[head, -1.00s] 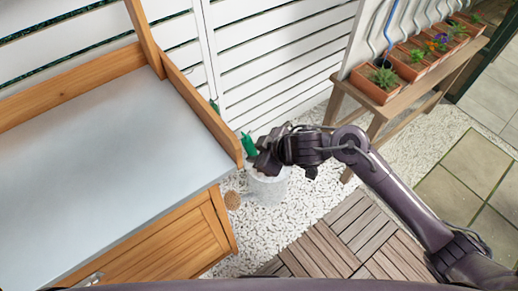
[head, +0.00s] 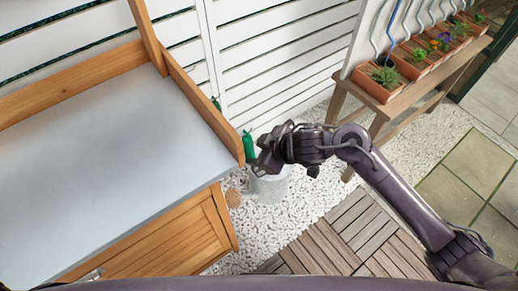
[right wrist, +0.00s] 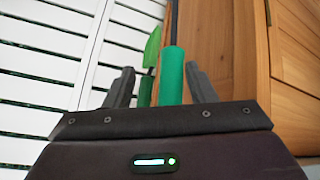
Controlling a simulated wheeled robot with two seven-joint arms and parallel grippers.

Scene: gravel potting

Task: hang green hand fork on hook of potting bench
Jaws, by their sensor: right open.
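The green hand fork's handle (head: 249,145) stands upright beside the right end panel of the potting bench (head: 205,110) in the head view. In the right wrist view the green handle (right wrist: 172,75) lies between the fingers, closer to the right one, with a dark shaft running up from it. Its tines and the hook are not visible, so I cannot see how it is held up. My right gripper (head: 258,157) is open around the handle; its fingers (right wrist: 160,88) stand apart in the wrist view. My left gripper is not in view.
Another green tool (right wrist: 153,47) shows behind the handle in the wrist view. A pale bucket (head: 270,185) stands on gravel below my right gripper. A round brown object (head: 233,198) is beside the bench. Planters (head: 378,82) line a wooden stand at right.

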